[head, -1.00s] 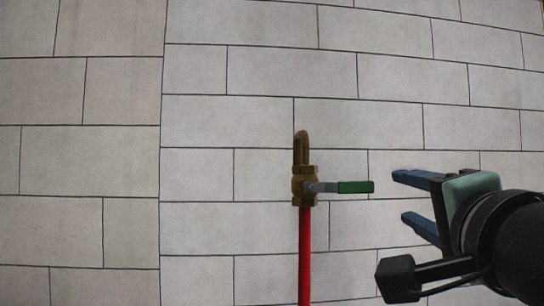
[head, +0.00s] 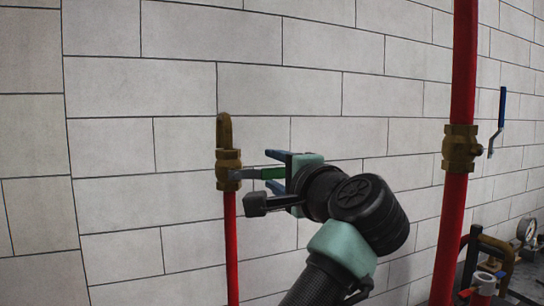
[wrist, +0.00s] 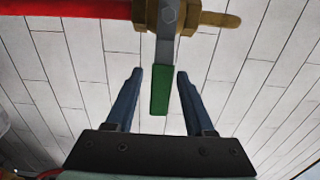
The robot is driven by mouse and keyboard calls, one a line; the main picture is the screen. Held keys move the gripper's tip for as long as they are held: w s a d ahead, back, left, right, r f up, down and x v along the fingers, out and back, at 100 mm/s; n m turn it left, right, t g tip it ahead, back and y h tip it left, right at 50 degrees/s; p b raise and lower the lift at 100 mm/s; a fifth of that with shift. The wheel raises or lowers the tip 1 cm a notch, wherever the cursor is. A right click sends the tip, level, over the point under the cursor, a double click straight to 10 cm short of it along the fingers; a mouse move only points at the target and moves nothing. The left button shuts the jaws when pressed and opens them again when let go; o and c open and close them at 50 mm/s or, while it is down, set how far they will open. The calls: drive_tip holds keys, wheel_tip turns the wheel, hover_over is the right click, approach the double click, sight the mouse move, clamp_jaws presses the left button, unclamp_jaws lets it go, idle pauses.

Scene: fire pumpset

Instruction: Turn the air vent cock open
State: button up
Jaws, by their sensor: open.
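The air vent cock (head: 228,172) is a brass valve on top of a thin red pipe (head: 232,250), with a curved brass spout above it. Its lever (head: 246,176) sticks out sideways to the right, level, with a green grip (head: 272,173). My gripper (head: 268,169) is open, reaching in from the right with its blue fingers above and below the green grip. In the wrist view the green grip (wrist: 160,92) lies between the two open fingers (wrist: 160,71), with a visible gap on each side. The brass body (wrist: 205,19) is just beyond the fingertips.
A thicker red pipe (head: 452,235) with a larger brass valve (head: 459,148) and a blue upright lever (head: 502,108) stands to the right. A gauge (head: 526,229) and pipework sit at lower right. The pale block wall behind is bare.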

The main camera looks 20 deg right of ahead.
drive_tip(key=shift+w+a, duration=0.1)
drive_tip(key=shift+w, duration=0.45)
clamp_jaws()
idle(1.1)
